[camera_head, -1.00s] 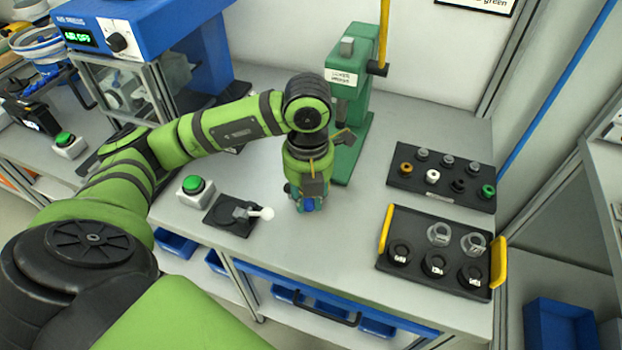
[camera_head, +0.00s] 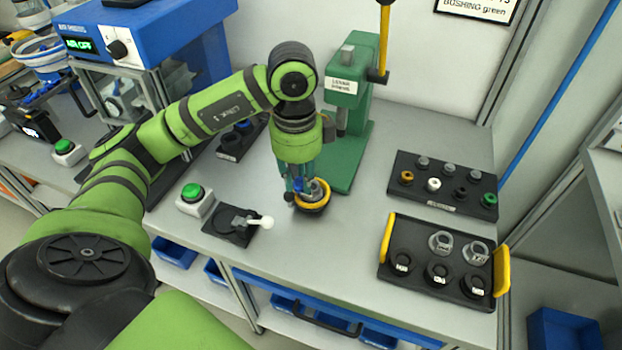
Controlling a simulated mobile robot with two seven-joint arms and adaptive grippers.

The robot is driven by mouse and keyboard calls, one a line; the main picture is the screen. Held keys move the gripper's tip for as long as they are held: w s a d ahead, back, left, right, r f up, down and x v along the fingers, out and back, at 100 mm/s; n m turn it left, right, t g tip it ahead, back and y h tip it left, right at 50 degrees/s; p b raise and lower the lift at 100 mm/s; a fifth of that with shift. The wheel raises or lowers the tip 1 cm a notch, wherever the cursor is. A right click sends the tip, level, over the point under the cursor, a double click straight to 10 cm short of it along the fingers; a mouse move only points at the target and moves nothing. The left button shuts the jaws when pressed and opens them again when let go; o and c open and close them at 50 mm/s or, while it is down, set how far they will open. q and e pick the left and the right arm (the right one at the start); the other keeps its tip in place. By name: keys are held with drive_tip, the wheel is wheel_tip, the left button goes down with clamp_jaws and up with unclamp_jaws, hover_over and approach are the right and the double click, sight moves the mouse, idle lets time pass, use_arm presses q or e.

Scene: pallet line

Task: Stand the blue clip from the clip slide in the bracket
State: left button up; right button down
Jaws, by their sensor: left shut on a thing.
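My left gripper (camera_head: 297,190) points down over the middle of the bench, in front of the green press. It is shut on the blue clip (camera_head: 298,186), which shows only as a small blue patch between the fingers. Just right of the fingertips is a grey bracket (camera_head: 318,190) in a round holder with a yellow rim (camera_head: 318,209). The fingers partly cover the bracket. I cannot tell whether the clip touches it. I cannot make out the clip slide for certain. My right gripper is not in view.
The green press (camera_head: 352,130) stands close behind the gripper. A green button box (camera_head: 194,199) and a white-knobbed lever plate (camera_head: 240,224) lie to the left. A black parts rack (camera_head: 440,203) and a yellow-handled tray (camera_head: 430,290) are on the right. A dark holder (camera_head: 231,146) lies behind the forearm.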

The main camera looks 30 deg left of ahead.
use_arm(q)
drive_tip(key=w+a+f, duration=0.1)
drive_tip(key=w, duration=0.2)
drive_tip(key=w+a+f+p, duration=0.1)
drive_tip(key=w+f, duration=0.1)
drive_tip(key=w+a+f+p, duration=0.1)
drive_tip(key=w+f, duration=0.1)
drive_tip(key=w, duration=0.1)
drive_tip(key=shift+w+f, duration=0.2)
drive_tip(key=shift+w, duration=0.1)
drive_tip(key=shift+w+a+f, duration=0.1)
drive_tip(key=shift+f, duration=0.05)
wheel_tip(320, 180, down, 3)
drive_tip(key=shift+f+p, duration=0.1)
drive_tip(key=shift+p, duration=0.9)
drive_tip(key=shift+f, duration=0.4)
drive_tip(key=shift+f, duration=0.1)
drive_tip(key=o, duration=0.8)
